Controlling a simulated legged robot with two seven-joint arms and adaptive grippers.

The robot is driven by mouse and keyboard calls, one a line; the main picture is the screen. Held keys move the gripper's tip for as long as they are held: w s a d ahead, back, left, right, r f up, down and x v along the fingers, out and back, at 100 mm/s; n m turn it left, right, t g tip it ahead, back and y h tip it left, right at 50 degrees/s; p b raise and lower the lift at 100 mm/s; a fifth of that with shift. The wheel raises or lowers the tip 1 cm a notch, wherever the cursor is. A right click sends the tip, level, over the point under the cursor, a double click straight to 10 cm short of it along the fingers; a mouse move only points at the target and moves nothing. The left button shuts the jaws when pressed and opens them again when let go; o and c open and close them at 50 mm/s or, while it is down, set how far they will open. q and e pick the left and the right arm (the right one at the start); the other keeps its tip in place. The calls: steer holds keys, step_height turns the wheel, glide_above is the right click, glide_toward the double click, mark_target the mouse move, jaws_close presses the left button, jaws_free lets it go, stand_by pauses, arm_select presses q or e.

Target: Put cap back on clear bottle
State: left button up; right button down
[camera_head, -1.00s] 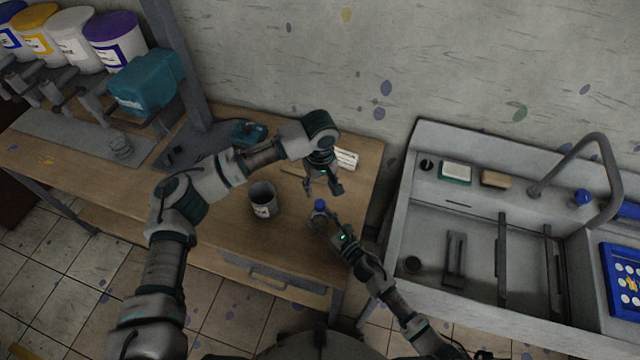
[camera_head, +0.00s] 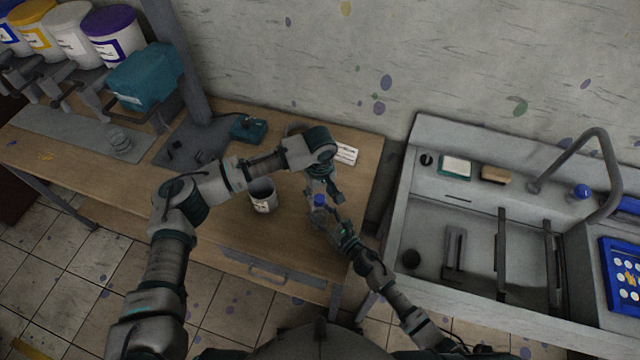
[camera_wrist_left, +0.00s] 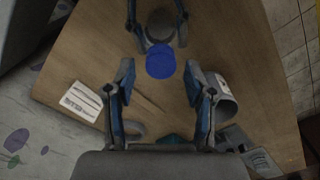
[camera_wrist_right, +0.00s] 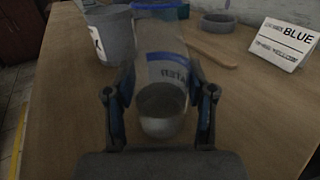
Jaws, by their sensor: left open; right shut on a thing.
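The clear bottle (camera_wrist_right: 165,60) with a blue-lettered label is in my right gripper (camera_wrist_right: 160,82), whose fingers are shut on its two sides. The blue cap (camera_wrist_left: 160,62) sits at the bottle's top end in the left wrist view, and it also shows in the head view (camera_head: 320,200). Whether it is seated or only resting there I cannot tell. My left gripper (camera_wrist_left: 157,82) is open and empty, its two fingertips apart just short of the cap. In the head view the two grippers meet closely at the bottle, and the arms hide part of it.
A grey cup (camera_head: 262,197) with a label stands on the wooden table (camera_head: 225,225), left of the bottle. A sink (camera_head: 480,225) is at the right.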

arm_select(q)
steer(key=shift+f, duration=0.8)
